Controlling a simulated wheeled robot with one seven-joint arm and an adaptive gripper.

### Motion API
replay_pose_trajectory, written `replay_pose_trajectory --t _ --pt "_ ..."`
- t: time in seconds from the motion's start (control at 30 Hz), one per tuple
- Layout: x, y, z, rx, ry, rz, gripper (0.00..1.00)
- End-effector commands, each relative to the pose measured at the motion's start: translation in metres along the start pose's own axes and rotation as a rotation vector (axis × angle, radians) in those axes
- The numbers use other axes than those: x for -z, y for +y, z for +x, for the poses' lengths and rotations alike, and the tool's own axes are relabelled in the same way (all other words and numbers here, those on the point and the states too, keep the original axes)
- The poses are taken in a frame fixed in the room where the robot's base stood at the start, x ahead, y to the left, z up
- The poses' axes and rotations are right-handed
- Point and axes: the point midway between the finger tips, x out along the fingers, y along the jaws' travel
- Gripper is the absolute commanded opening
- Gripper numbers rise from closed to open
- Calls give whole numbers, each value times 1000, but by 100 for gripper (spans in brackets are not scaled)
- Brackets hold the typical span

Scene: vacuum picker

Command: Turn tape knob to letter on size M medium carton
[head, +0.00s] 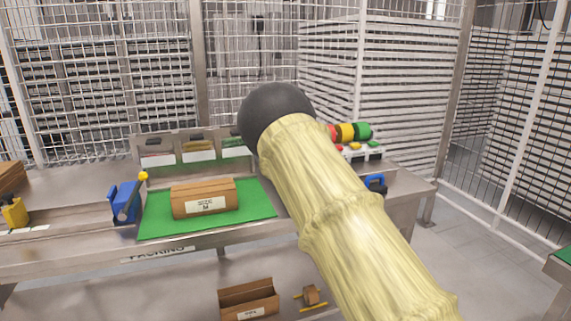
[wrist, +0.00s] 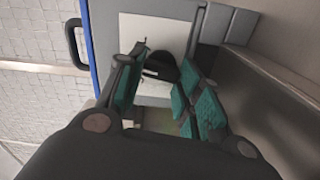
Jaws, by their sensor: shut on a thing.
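The size M carton (head: 205,198) lies on a green mat (head: 165,225) on the packing table, with a white label facing me. In the wrist view, a black knob (wrist: 163,64) sits on a white plate (wrist: 140,28) on a grey, blue-edged machine. My gripper (wrist: 165,80) is shut on the knob, its teal pads on either side of it. Its fingers partly hide the knob and plate, and I cannot read any letters there. In the head view my arm hides the gripper and the knob; a blue machine part (head: 376,183) shows right of the arm.
A blue tool (head: 124,203) stands left of the mat, and a yellow one (head: 15,212) is farther left. Card holders (head: 195,146) stand behind the carton. A red, yellow and green light stack (head: 350,132) is behind my arm. An open carton (head: 248,300) sits below. Wire fencing encloses the area.

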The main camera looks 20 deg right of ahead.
Motion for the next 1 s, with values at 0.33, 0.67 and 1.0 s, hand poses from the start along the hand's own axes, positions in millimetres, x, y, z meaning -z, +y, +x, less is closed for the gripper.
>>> replay_pose_trajectory --t 0.33,0.67,1.0 --pt "0 -4 0 3 0 -143 12" --pt "0 -3 0 4 0 -166 12" --pt "0 -3 0 4 0 -166 57"
